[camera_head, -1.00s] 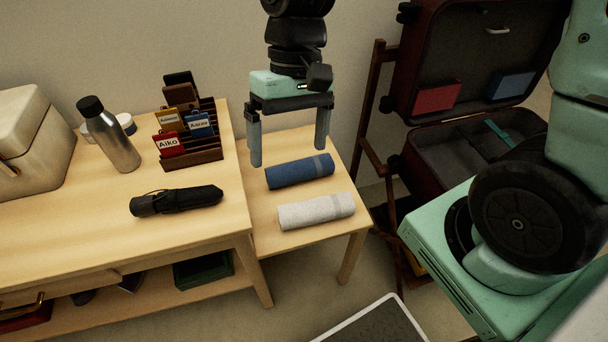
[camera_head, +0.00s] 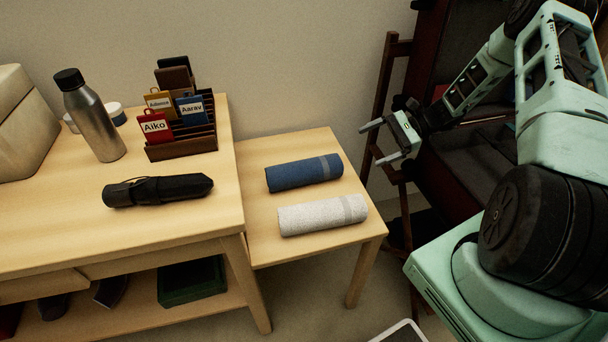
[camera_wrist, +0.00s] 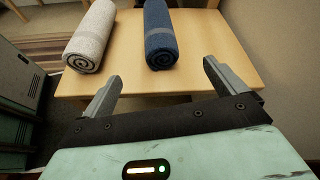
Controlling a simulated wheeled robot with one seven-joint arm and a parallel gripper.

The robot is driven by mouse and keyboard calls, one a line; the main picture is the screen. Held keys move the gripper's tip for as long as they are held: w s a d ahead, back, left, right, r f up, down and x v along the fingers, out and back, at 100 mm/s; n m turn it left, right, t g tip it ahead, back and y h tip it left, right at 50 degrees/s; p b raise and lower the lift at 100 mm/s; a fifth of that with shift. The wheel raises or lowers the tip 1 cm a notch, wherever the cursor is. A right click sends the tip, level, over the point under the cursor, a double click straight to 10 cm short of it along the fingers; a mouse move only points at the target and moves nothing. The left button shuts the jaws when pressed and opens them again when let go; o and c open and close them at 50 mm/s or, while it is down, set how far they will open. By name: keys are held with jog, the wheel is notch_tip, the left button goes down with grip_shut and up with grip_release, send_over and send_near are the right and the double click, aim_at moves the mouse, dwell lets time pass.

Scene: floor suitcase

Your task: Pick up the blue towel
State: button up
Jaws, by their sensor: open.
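The blue towel (camera_head: 304,172) is rolled up and lies on the low wooden side table, behind a rolled grey-white towel (camera_head: 322,215). My gripper (camera_head: 375,142) is open and empty, to the right of the side table and apart from both towels. In the wrist view, my gripper (camera_wrist: 160,80) has its fingers spread, and the blue towel (camera_wrist: 160,38) lies ahead, end-on, between and beyond the fingertips. The grey-white towel (camera_wrist: 90,38) lies to its left there.
The side table (camera_head: 262,243) adjoins a taller wooden table (camera_head: 60,235). That one holds a black umbrella (camera_head: 158,190), a steel bottle (camera_head: 92,120) and a tag rack (camera_head: 182,150). An open dark suitcase (camera_head: 470,160) on a wooden stand is behind my arm.

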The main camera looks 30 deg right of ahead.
aim_at(323, 165)
jog(key=x, duration=1.6)
jog(key=shift+r+b, duration=0.15)
jog(key=shift+b, duration=0.25)
jog(key=c, duration=1.2)
jog(key=shift+o, duration=0.2)
